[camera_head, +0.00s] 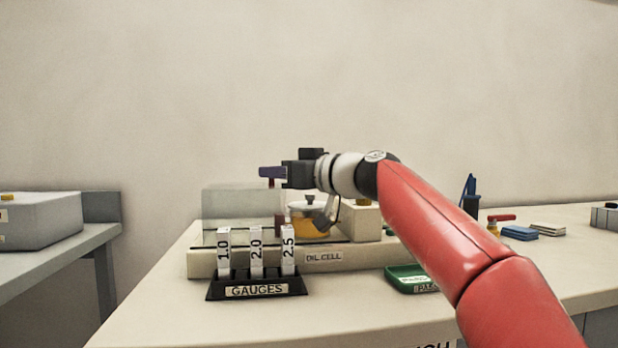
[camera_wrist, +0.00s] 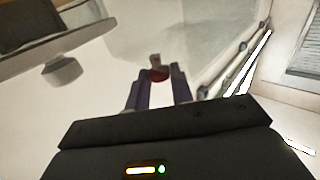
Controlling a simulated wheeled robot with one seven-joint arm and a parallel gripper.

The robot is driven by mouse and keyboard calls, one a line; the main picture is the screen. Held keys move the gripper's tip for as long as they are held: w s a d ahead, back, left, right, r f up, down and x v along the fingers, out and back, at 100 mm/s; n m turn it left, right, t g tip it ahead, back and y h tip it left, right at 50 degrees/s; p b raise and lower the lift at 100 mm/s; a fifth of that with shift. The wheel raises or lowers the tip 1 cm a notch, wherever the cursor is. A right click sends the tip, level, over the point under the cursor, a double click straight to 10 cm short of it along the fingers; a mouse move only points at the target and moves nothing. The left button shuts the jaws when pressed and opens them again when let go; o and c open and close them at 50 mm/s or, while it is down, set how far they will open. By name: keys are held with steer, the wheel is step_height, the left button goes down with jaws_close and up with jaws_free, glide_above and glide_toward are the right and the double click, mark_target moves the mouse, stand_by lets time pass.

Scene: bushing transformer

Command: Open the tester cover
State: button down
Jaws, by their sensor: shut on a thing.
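In the wrist view, the fingers (camera_wrist: 156,90) are closed around a small red handle (camera_wrist: 158,75). A see-through panel (camera_wrist: 185,35) extends beyond it.
A black gauge rack (camera_head: 257,291) with three white gauges stands in front of the tester. A green tray (camera_head: 405,286) lies to its right. Blue pads (camera_head: 519,233) and a red-handled item (camera_head: 500,218) sit farther right. A grey case (camera_head: 45,228) is on the left table.

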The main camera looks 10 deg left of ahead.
steer(key=shift+s+a, duration=0.1)
steer(key=shift+a, duration=0.25)
steer(key=c, duration=1.2)
jaws_free()
steer(key=shift+c, duration=0.2)
steer(key=b+v, duration=0.3)
steer(key=v, duration=0.5)
steer(key=shift+b, duration=0.35)
steer(key=shift+a+r, duration=0.1)
steer(key=shift+r, duration=0.05)
